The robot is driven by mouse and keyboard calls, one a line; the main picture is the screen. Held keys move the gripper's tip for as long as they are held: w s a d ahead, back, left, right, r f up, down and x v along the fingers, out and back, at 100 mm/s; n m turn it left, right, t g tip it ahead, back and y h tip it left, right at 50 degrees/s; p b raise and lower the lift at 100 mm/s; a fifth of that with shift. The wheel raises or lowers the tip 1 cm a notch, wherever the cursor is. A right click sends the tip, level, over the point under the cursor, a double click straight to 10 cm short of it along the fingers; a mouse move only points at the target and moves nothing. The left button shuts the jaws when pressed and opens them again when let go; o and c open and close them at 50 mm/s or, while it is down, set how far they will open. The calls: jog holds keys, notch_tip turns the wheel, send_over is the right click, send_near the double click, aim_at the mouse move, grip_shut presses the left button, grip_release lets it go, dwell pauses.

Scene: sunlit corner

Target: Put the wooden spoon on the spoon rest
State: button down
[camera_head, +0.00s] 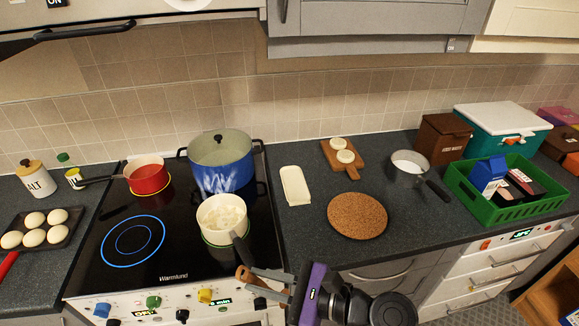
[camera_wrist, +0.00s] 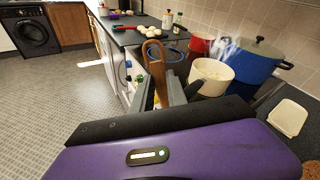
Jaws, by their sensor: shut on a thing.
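The wooden spoon (camera_wrist: 154,62) is held upright between the two fingers of my gripper (camera_wrist: 161,95) in the wrist view. In the head view a brown part of the spoon (camera_head: 245,276) shows at the tip of my gripper (camera_head: 264,280), in front of the stove's front edge. The lower part of the spoon is hidden by the fingers. The spoon rest appears to be the cream oblong dish (camera_head: 295,186) on the counter right of the stove, empty. It also shows at the right in the wrist view (camera_wrist: 288,117). My gripper is left of and nearer than it.
A cream saucepan (camera_head: 222,212) stands on the hob, its dark handle pointing toward my gripper. A blue pot (camera_head: 220,165) and a red pan (camera_head: 148,178) stand behind. A cork mat (camera_head: 357,216) and a wooden board (camera_head: 343,157) lie near the dish. A green crate (camera_head: 510,208) is farther right.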

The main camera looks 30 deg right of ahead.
jog(key=w+d+f+m+t+h, duration=0.2)
jog(key=w+d+f+m+h, duration=0.2)
jog(key=f, duration=0.7)
jog(key=d+m+h, duration=0.2)
jog(key=m+h, duration=0.1)
jog(key=h, duration=0.1)
jog(key=shift+w+t+h, duration=0.2)
jog(key=shift+t+h, duration=0.2)
